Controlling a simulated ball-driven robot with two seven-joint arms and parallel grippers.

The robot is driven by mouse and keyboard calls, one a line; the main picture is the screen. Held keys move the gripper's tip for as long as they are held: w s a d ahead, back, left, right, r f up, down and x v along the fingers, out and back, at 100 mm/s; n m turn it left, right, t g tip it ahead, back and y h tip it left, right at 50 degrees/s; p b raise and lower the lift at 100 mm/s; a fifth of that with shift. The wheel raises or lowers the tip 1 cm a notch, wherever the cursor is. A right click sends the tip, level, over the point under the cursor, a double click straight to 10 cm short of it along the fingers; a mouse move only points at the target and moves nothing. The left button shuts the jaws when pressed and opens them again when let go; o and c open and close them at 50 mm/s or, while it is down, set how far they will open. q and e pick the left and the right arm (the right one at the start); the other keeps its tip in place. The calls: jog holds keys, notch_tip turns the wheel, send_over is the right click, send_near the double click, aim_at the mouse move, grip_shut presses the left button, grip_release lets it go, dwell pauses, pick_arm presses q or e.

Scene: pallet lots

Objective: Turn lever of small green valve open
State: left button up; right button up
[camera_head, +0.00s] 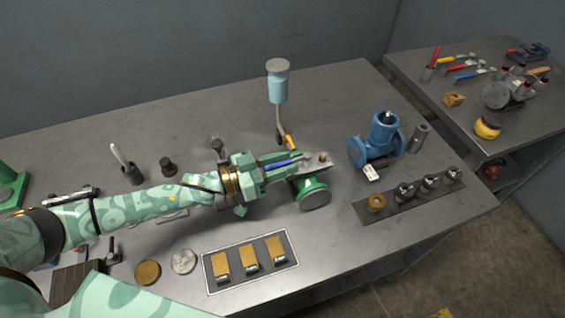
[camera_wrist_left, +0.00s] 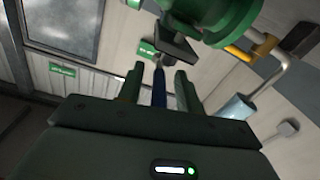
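The small green valve (camera_head: 312,193) stands on the grey table near its middle. Its blue lever (camera_head: 281,162) points left from the valve top, toward my left gripper. My left gripper (camera_head: 282,167) is at the lever, with one finger on each side of it. In the left wrist view the blue lever (camera_wrist_left: 159,88) lies between the two spread fingers (camera_wrist_left: 158,86), with a visible gap on both sides. The green valve body (camera_wrist_left: 222,20) is above them there. My right gripper is not in view.
A light-blue cylinder (camera_head: 278,85) on a bent stem stands behind the valve, near a yellow piece (camera_head: 290,142). A blue valve (camera_head: 378,143) stands to the right, by a dark rail (camera_head: 400,209) of parts. A tray (camera_head: 292,261) with tan blocks lies in front.

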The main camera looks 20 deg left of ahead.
pick_arm(q)
jog(key=shift+w+d, duration=0.1)
jog(key=shift+d, duration=0.05)
grip_shut()
